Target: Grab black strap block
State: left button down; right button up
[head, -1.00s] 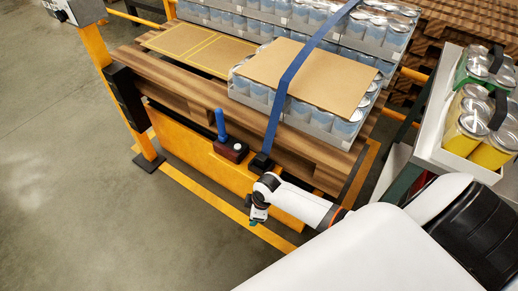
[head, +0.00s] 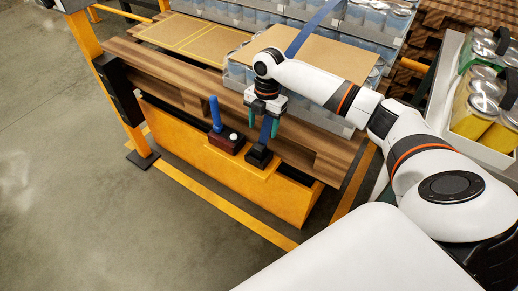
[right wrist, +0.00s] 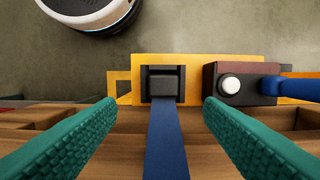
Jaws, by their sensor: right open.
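The black strap block (head: 259,157) sits on the yellow ledge at the front of the wooden pallet, with the blue strap (head: 266,130) running up from it over the cans. My right gripper (head: 264,131) is open just above the block, its two green fingers on either side of the strap. In the right wrist view the block (right wrist: 163,84) lies ahead, between and beyond the fingertips, and the strap (right wrist: 168,140) passes between the green fingers without their closing on it. My left gripper is not in view.
A dark red box (head: 227,141) with a white button and a blue lever (head: 215,114) stands close left of the block. A yellow post (head: 105,90) is at the left. A bin of cans (head: 485,100) is at the right.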

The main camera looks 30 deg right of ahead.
aim_at(259, 146)
jog(key=f, duration=0.4)
jog(key=shift+s+a, duration=0.1)
jog(key=shift+a, duration=0.15)
jog(key=shift+a+f+b, duration=0.2)
jog(key=shift+f+b, duration=0.05)
jog(key=shift+f, duration=0.65)
jog(key=shift+a+f+b, duration=0.15)
jog(key=shift+f+b, duration=0.15)
jog(key=shift+f, duration=0.55)
jog(key=shift+a+f+b, duration=0.2)
jog(key=shift+f+b, duration=0.05)
jog(key=shift+f, duration=0.65)
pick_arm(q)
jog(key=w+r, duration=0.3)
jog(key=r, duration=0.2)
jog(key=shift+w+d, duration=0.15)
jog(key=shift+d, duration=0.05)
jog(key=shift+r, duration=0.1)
pick_arm(e)
jog(key=shift+c, duration=0.2)
jog(key=shift+r, duration=0.1)
jog(key=c, duration=1.1)
